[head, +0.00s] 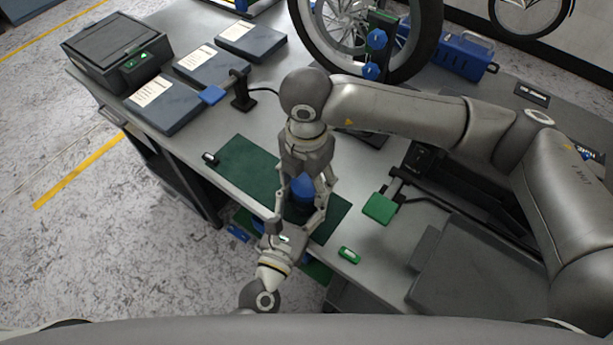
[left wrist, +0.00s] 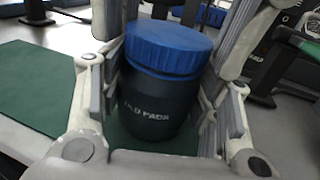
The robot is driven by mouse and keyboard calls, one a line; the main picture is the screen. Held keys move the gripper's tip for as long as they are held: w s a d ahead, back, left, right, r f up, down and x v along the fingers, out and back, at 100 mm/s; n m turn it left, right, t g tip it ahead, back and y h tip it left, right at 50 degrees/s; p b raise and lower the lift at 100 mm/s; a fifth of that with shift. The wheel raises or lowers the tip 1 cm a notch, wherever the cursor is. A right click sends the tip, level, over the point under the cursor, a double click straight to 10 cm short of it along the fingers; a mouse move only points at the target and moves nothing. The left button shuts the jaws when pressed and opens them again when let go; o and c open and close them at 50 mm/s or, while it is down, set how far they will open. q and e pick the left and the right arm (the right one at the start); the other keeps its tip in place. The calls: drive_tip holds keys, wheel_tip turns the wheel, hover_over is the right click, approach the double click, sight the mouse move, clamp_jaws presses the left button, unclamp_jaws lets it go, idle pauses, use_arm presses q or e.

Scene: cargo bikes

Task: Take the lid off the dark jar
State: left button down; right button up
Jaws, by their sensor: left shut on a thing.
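The dark jar (left wrist: 150,105) stands upright on the green mat, with white lettering on its side. Its ribbed blue lid (head: 303,187) is on top and also shows in the left wrist view (left wrist: 168,46). My left gripper (head: 296,219) comes in low from the front and is shut on the jar's body, one finger on each side. My right gripper (head: 305,188) reaches down over the jar from behind, its fingers spread on either side of the lid. Whether they touch the lid is hidden.
The green mat (head: 245,165) lies on a grey workbench (head: 378,262). Black-and-grey boxes (head: 165,105) and a dark case (head: 115,50) are at the back left. A bike wheel (head: 425,40) stands behind. A green pad on a stand (head: 380,208) and a small green item (head: 349,255) lie to the right.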

drive_tip(key=c, duration=0.7)
drive_tip(key=shift+o, duration=0.2)
drive_tip(key=n, duration=0.3)
drive_tip(key=shift+n, duration=0.4)
drive_tip(key=n, duration=0.3)
drive_tip(key=shift+n, duration=0.3)
drive_tip(key=n, duration=1.7)
drive_tip(key=shift+r, duration=0.1)
drive_tip(key=n, duration=1.5)
